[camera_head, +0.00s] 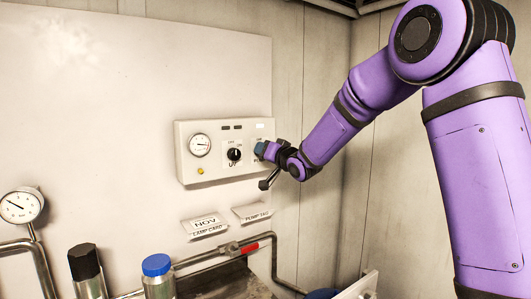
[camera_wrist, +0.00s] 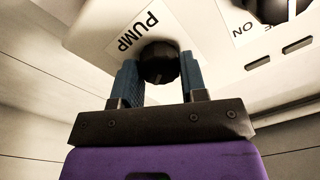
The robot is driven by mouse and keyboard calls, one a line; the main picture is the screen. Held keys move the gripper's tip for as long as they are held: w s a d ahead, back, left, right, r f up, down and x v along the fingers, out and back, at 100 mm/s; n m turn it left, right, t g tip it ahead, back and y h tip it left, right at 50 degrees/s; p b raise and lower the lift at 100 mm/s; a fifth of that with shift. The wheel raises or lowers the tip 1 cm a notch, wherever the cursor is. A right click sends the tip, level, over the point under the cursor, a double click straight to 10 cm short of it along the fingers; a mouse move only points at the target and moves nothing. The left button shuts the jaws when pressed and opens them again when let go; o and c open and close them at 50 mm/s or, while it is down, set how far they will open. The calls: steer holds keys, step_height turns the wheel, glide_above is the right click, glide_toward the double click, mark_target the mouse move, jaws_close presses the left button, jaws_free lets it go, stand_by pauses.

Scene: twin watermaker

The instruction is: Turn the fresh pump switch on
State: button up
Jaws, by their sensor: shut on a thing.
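A white control box (camera_head: 215,174) is mounted on the wall panel. My gripper (camera_head: 260,149) is at the right side of its face and hides the switch there in the head view. In the wrist view the blue fingers of my gripper (camera_wrist: 157,74) are on both sides of a round black knob (camera_wrist: 158,60), shut on it. A label reading PUMP (camera_wrist: 138,31) is right beside this knob. The knob's pointer is hidden, so its setting cannot be told.
Another black knob (camera_head: 234,154) is left of my gripper on the same box, with a gauge (camera_head: 200,145) and a yellow button (camera_head: 200,171). Below are paper tags (camera_head: 205,226), pipes with a red-handled valve (camera_head: 249,247), and a blue-capped container (camera_head: 157,266).

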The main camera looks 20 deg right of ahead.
steer(key=shift+m, duration=0.5)
steer(key=o, duration=0.9)
steer(key=shift+s, duration=0.1)
steer(key=v, duration=1)
steer(key=shift+s+d, duration=0.15)
steer(key=shift+s, duration=0.15)
